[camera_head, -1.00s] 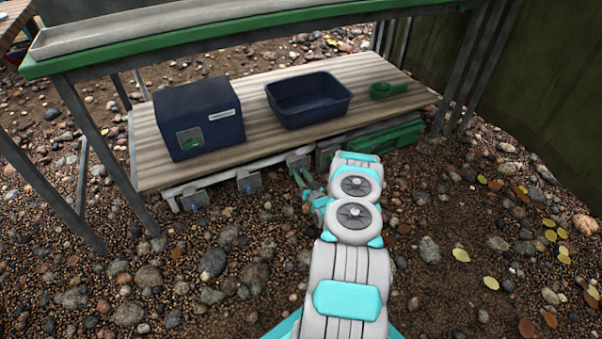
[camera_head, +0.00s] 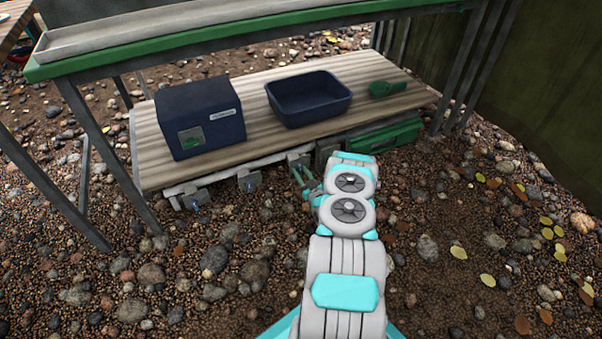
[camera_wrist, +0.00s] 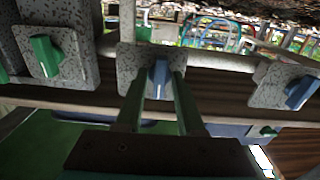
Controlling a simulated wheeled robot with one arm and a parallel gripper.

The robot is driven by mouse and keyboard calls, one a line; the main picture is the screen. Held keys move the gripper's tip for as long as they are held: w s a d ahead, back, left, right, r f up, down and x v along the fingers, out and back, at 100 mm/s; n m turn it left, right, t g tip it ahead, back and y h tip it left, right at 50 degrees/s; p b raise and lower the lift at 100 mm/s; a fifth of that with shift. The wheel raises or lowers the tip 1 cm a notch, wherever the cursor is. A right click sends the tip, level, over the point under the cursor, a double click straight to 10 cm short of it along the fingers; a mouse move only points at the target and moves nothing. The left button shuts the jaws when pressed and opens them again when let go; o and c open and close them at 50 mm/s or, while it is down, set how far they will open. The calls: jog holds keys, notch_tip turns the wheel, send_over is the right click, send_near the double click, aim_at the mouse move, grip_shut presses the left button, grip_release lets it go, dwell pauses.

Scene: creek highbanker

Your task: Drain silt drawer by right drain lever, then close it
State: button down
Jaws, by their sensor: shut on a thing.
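My gripper (camera_head: 300,171) is low in front of the shelf, at the third small grey plate (camera_head: 298,159) from the left. In the wrist view, its two green fingers (camera_wrist: 160,84) are shut on a blue lever (camera_wrist: 160,72) on a speckled grey plate. A green lever (camera_wrist: 46,55) is on a grey block to the left there, and another blue lever (camera_wrist: 300,92) is on a plate to the right. A green drawer (camera_head: 388,136) is under the shelf's right end, partly hidden by my arm. I cannot tell how far out it is.
The wooden shelf (camera_head: 240,143) holds a dark blue box (camera_head: 200,117), a blue tub (camera_head: 309,104) and a green scoop (camera_head: 388,88). Metal legs (camera_head: 468,70) stand at the right, by a dark wall (camera_head: 550,90). Pebbly ground with leaves lies open in front.

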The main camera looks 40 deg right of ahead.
jog(key=c, duration=0.5)
grip_release()
jog(key=shift+s, duration=0.1)
jog(key=p+v, duration=0.1)
jog(key=v, duration=0.6)
jog(key=shift+s+a, duration=0.1)
jog(key=shift+s, duration=0.2)
jog(key=p+v, duration=0.5)
jog(key=v, duration=0.7)
jog(key=shift+p, duration=0.4)
